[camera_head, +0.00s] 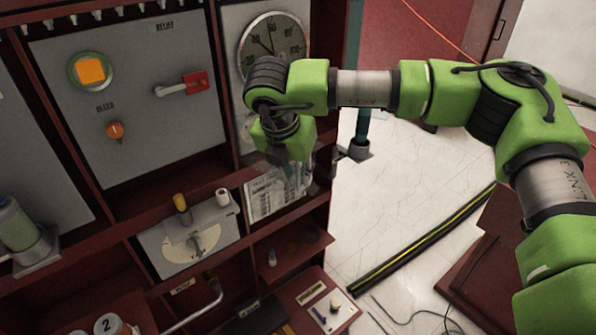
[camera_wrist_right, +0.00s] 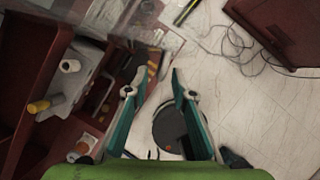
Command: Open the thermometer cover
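The round dial gauge (camera_head: 271,43), with a white face and numbers, is on the upper panel in the head view and looks like the thermometer. Its lower right edge is partly hidden by my right arm. I cannot make out a separate cover on it. My right gripper (camera_head: 292,176) hangs below the dial, in front of a printed sheet (camera_head: 266,194). In the right wrist view its two teal fingers (camera_wrist_right: 158,72) are apart with nothing between them. My left gripper is in neither view.
Left of the dial a grey panel carries a red-handled valve (camera_head: 195,82), an orange square knob (camera_head: 90,70) and an orange bleed knob (camera_head: 115,131). Below is a bracket with a yellow-capped part (camera_head: 180,202). Open tiled floor (camera_head: 400,190) lies right of the red cabinet.

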